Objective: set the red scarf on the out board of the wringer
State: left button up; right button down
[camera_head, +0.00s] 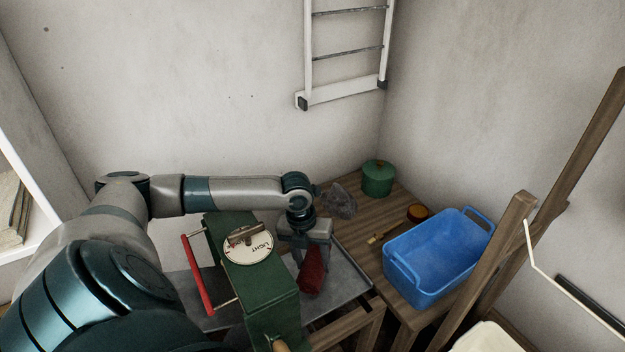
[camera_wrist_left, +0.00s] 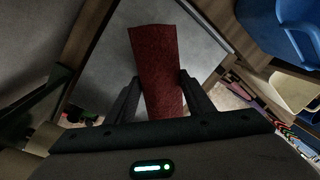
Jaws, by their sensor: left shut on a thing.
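The red scarf (camera_head: 312,272) is a rolled dark red bundle. My left gripper (camera_head: 305,250) is shut on it, and the scarf shows between the two fingers in the left wrist view (camera_wrist_left: 158,75). The scarf hangs over a grey metal board (camera_head: 345,278) on the right side of the green wringer (camera_head: 252,270). I cannot tell whether the scarf touches the board. The wringer has a round white dial (camera_head: 248,248) on top and a red bar on its left. Another grey board (camera_head: 187,287) is on the wringer's left. My right gripper is not in view.
A blue tub (camera_head: 437,258) stands on the wooden bench to the right. A green lidded pot (camera_head: 377,178), a grey crumpled cloth (camera_head: 339,201) and a brush (camera_head: 384,234) are at the back. Wooden posts rise at the right. A white rack hangs on the wall.

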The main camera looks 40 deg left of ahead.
aim_at(313, 268)
pick_arm(q)
jog(key=shift+f+b, duration=1.3)
jog(key=shift+f, duration=0.3)
jog(key=o, duration=1.2)
jog(key=shift+o, duration=0.2)
jog(key=r+b, duration=0.1)
jog(key=r, duration=0.2)
jog(key=a+r+b, duration=0.1)
jog(key=r, duration=0.3)
jog(key=r+b, duration=0.1)
jog(key=r, duration=0.3)
jog(key=shift+s+a, duration=0.3)
jog(key=shift+s, duration=0.05)
jog(key=shift+s+r, duration=0.1)
jog(key=shift+r, duration=0.4)
